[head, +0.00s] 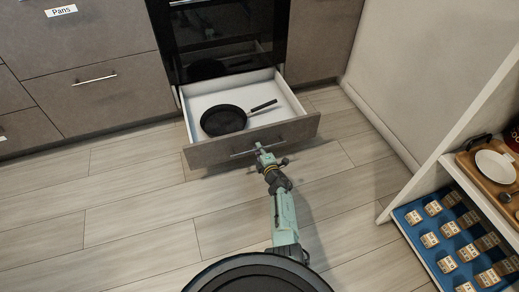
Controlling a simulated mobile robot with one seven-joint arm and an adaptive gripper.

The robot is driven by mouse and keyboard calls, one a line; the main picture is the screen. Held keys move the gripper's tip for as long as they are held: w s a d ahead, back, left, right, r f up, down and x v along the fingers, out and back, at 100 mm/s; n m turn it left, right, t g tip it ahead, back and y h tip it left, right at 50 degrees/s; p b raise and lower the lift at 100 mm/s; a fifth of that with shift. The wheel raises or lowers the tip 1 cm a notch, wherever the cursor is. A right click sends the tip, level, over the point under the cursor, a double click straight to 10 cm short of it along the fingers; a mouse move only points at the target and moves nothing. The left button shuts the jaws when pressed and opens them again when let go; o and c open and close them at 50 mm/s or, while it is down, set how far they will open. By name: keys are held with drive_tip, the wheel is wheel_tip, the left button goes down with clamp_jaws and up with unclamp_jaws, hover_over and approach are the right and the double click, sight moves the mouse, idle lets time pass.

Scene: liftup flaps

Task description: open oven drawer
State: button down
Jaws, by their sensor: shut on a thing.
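The oven drawer (210,154) is pulled well out from under the black oven (222,35). Its grey-brown front faces me and its white inside shows. A black frying pan (224,120) lies in the drawer, its handle pointing right. A thin metal bar handle (240,154) runs across the drawer front. My gripper (261,150) is shut on this handle near the middle of the front. The fingertips are small in the picture, and my arm hides part of the drawer front's lower edge.
Closed drawers (97,92) stand to the left, one above labelled "Pans". A white wall (425,70) runs along the right. A white shelf unit (440,165) with several small labelled boxes stands at the lower right. The wooden floor (120,215) left of my arm is clear.

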drive_tip(key=c, duration=1.7)
unclamp_jaws()
drive_tip(key=shift+s, duration=0.15)
